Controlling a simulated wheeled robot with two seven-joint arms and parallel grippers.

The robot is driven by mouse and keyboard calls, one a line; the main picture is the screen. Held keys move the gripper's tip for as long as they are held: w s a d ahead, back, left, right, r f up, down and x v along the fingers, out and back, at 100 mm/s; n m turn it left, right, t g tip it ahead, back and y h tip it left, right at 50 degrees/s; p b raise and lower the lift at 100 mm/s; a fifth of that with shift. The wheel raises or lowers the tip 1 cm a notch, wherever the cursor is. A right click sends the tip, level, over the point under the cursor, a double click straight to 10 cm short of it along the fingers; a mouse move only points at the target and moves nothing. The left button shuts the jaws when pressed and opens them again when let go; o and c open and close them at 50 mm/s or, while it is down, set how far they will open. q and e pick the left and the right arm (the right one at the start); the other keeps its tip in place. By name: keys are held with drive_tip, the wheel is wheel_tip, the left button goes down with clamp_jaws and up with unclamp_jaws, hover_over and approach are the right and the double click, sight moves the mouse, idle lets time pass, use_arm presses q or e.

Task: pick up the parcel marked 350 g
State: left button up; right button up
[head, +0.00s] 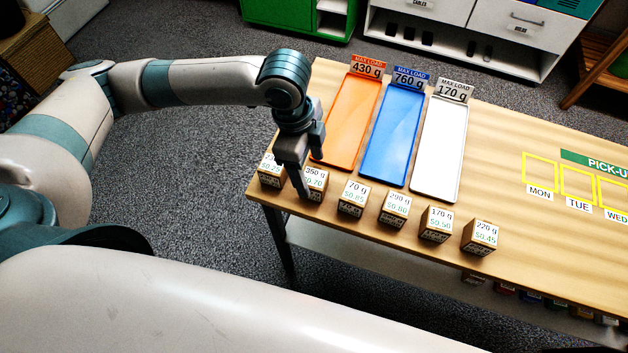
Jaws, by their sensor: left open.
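The parcel marked 350 g (316,184) is a small brown box with a white label on top, second from the left in the row along the table's front edge. My left gripper (301,192) points down at this parcel from above, its fingers at the parcel's left side and partly covering it. The gripper is open; I cannot tell whether a finger touches the box. My right gripper is not in view.
A parcel (270,171) stands close on the left, partly hidden. Parcels marked 70 g (352,197), 170 g (437,224) and 220 g (481,236) stand to the right. Orange (347,125), blue (396,135) and white (438,150) trays lie behind.

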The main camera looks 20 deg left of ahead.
sight(315, 177)
use_arm(q)
drive_tip(key=f, duration=0.2)
drive_tip(key=f+p, duration=0.1)
drive_tip(key=f, duration=0.1)
drive_tip(key=shift+d, duration=0.4)
drive_tip(key=shift+f, duration=0.3)
drive_tip(key=shift+w, duration=0.1)
drive_tip(key=c, duration=1.4)
drive_tip(key=shift+r, duration=0.2)
drive_tip(key=shift+r, duration=0.55)
wheel_tip(315, 177, up, 2)
drive_tip(key=shift+d+r+b, duration=0.1)
drive_tip(key=shift+r+b, duration=0.15)
drive_tip(key=shift+b, duration=0.3)
drive_tip(key=d+r+b, duration=0.2)
drive_tip(key=d+r, duration=0.5)
drive_tip(key=d, duration=0.4)
drive_tip(key=shift+w+d+b, duration=0.3)
drive_tip(key=shift+w+b, duration=0.05)
